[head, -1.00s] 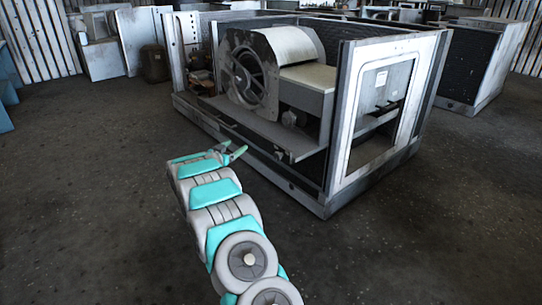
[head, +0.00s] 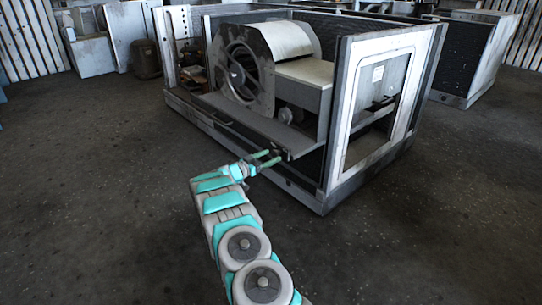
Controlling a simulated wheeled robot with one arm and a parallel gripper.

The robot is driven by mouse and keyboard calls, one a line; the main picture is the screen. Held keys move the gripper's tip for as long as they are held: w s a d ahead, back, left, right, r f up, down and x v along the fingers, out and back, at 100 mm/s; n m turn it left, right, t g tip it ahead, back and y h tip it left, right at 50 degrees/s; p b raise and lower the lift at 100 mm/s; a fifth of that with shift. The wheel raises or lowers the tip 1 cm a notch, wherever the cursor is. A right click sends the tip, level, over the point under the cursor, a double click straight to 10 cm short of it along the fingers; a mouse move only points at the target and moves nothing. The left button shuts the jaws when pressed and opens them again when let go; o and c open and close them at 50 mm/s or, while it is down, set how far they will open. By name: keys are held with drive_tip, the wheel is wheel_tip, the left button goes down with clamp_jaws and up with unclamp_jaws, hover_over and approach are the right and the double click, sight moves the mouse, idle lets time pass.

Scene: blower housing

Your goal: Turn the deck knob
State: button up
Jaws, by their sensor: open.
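The blower housing is an open metal cabinet with a grey deck (head: 245,123) along its front, below the blower. A small rounded part (head: 286,115) sits at the back of the deck, under the grey box; I cannot tell whether it is the deck knob. A small dark spot shows at the deck's front edge, by my fingertips, too small to make out. My gripper (head: 271,158) is open, its two green fingers pointing right at the deck's front edge. Nothing shows between the fingers, and I cannot tell whether they touch the deck.
The blower (head: 245,65) with its round, spoked opening stands above the deck. A white framed panel (head: 337,130) closes the cabinet's right end. Another cabinet (head: 477,65) stands behind at right. The dark floor (head: 90,200) is clear in front and at left.

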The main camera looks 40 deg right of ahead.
drive_tip(key=shift+d+r, duration=0.1)
drive_tip(key=shift+d, duration=0.55)
clamp_jaws()
